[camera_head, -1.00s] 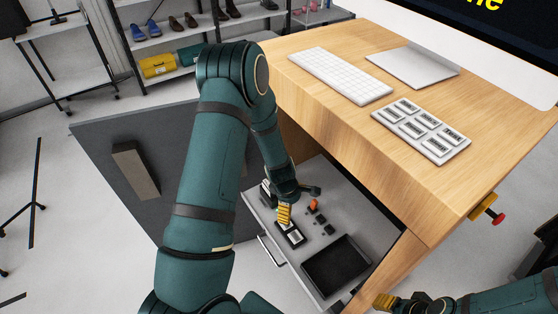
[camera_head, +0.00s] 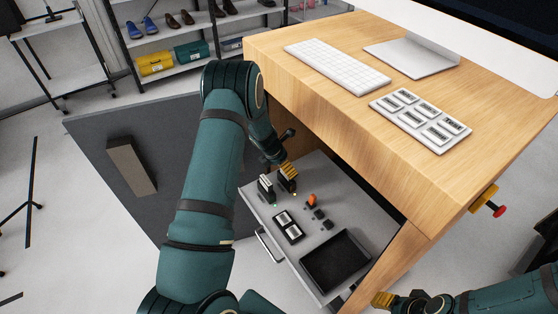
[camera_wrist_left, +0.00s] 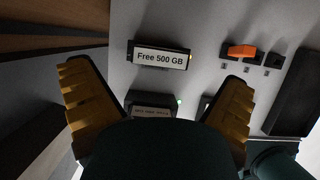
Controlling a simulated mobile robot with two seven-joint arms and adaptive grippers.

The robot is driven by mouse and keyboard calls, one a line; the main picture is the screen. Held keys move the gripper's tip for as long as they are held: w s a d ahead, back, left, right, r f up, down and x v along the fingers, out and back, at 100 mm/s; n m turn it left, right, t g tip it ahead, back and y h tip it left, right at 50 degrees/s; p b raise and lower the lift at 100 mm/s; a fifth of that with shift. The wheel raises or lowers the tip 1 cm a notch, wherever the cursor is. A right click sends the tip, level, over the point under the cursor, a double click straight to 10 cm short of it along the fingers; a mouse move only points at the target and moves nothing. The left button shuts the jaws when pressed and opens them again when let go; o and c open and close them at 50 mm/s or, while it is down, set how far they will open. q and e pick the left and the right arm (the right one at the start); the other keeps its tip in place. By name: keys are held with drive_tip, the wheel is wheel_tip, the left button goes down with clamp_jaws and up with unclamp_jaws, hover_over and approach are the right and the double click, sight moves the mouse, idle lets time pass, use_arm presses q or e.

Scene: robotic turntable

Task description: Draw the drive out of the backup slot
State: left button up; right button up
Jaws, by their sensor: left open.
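In the head view, my left gripper (camera_head: 288,172) is over the back of the open drawer, close to a dark upright slot unit (camera_head: 288,186). A second dark unit (camera_head: 266,189) with pale upright faces stands left of it, a green light by its base. In the left wrist view, the open, empty fingers (camera_wrist_left: 156,76) spread either side of a block labelled "Free 500 GB" (camera_wrist_left: 160,58) with an amber light. A darker labelled block (camera_wrist_left: 152,110) with a green light is partly hidden by the gripper body. I cannot tell which is the backup slot. My right gripper (camera_head: 383,300) is far off.
A black holder with two pale-labelled pieces (camera_head: 289,227), an orange piece (camera_head: 312,199), small black parts and a black tray (camera_head: 336,262) occupy the drawer (camera_head: 370,207). The wooden desk (camera_head: 350,110) overhangs its back; a keyboard (camera_head: 336,67) lies on top.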

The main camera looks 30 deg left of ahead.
use_arm(q)
drive_tip(key=b+x, duration=0.1)
drive_tip(key=x, duration=0.5)
drive_tip(key=c, duration=1.2)
drive_tip(key=shift+r, duration=0.2)
drive_tip(key=shift+r+p, duration=2.9)
drive_tip(key=shift+r, duration=0.65)
drive_tip(key=shift+r, duration=0.1)
